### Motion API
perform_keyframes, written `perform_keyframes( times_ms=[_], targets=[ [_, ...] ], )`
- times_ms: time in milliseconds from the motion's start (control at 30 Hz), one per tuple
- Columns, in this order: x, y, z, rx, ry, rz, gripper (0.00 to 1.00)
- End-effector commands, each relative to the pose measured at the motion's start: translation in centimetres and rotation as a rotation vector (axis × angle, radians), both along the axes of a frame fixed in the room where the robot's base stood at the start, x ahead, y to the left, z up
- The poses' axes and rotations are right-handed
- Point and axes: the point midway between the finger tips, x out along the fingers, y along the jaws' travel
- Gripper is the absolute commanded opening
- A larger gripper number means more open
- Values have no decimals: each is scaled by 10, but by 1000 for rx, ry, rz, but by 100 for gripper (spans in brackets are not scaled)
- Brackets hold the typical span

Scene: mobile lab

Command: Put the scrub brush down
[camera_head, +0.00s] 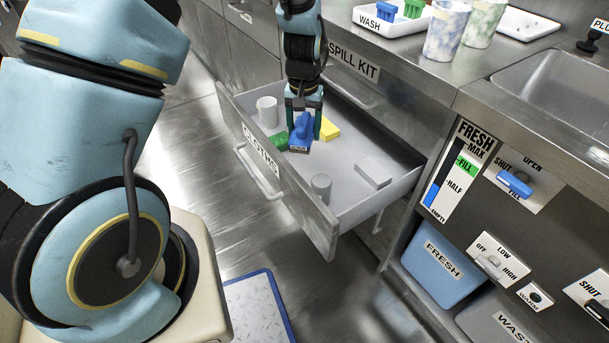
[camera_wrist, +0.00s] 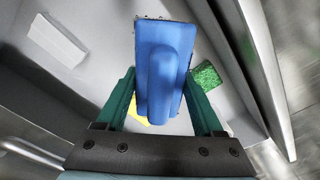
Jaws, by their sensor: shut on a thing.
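The scrub brush (camera_head: 302,131) is blue with a raised handle and a dark underside. My gripper (camera_head: 304,118) is shut on it, and the brush is over the open drawer labelled CLOTHS (camera_head: 347,211). In the wrist view the brush (camera_wrist: 165,55) sits between the green fingers of my gripper (camera_wrist: 160,98), its handle running between them. I cannot tell whether the brush touches the drawer floor or hangs a little above it.
The drawer holds a white cup (camera_head: 267,112), a green pad (camera_head: 280,141), a yellow sponge (camera_head: 329,129), a grey cylinder (camera_head: 321,187) and a grey block (camera_head: 373,171). The drawer floor is bare in its middle. A WASH tray (camera_head: 392,25) stands on the counter above.

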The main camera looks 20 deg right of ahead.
Motion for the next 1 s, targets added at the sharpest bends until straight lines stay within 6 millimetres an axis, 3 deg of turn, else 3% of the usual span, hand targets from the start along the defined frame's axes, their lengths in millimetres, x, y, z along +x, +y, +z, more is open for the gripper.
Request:
perform_keyframes(
  times_ms=[300,567,733,1000],
  targets=[
    [-2,-1,-51,2,2,-4,0],
    [-1,-2,-73,0,0,-3,0],
    [-2,-1,-97,1,2,-3,0],
    [-1,-2,-101,-1,0,-4,0]
  ],
)
